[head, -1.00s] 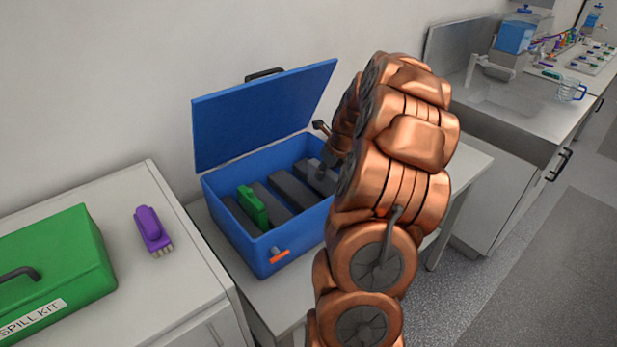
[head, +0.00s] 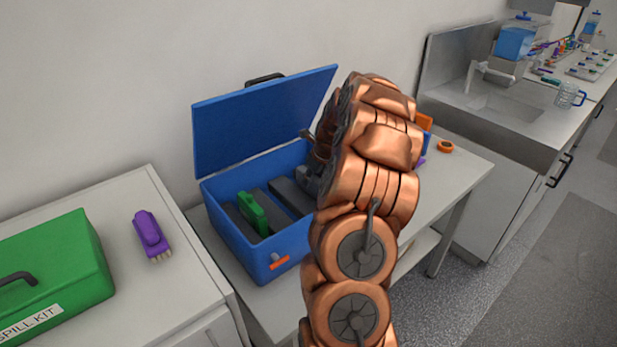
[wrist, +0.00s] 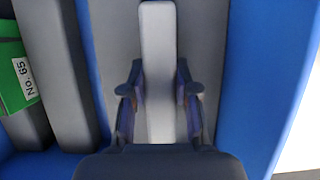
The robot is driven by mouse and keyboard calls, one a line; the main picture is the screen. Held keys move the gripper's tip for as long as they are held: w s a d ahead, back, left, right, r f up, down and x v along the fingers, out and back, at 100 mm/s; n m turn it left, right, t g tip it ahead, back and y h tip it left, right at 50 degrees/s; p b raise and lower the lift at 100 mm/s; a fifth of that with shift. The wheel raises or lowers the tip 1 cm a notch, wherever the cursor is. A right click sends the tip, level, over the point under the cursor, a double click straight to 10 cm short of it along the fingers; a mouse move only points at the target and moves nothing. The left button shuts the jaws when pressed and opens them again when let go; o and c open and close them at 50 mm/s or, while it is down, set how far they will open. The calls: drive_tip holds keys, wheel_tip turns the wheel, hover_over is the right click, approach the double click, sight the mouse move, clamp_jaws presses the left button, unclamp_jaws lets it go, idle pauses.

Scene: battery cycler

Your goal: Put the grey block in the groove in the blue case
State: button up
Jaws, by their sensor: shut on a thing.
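The blue case (head: 248,264) stands open on the bench in the head view, its lid tilted up behind it. Dark grey bars with grooves between them line its inside, and a green block (head: 253,213) stands in it at the left. In the wrist view my gripper (wrist: 161,92) has a finger on each side of the long light-grey block (wrist: 158,50) and is shut on it. The block lies lengthwise over a grey surface, beside the case's right blue wall (wrist: 262,70). I cannot tell how deep it sits. My arm hides the case's right part in the head view.
A green spill kit box (head: 60,265) and a purple brush (head: 150,233) lie on the left cabinet. An orange ring (head: 445,146) lies on the bench right of my arm. A sink (head: 505,110) is farther right. The bench's right end is mostly clear.

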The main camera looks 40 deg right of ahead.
drive_tip(key=shift+w+d, duration=0.1)
drive_tip(key=shift+w, duration=1)
drive_tip(key=shift+s+f+b, duration=0.1)
drive_tip(key=shift+f+b, duration=0.2)
drive_tip(key=shift+f, duration=0.25)
drive_tip(key=shift+f, duration=0.15)
drive_tip(key=o, duration=0.9)
drive_tip(key=b+v, duration=0.2)
drive_tip(key=v, duration=1)
drive_tip(key=shift+b, duration=0.4)
drive_tip(key=shift+s, duration=0.1)
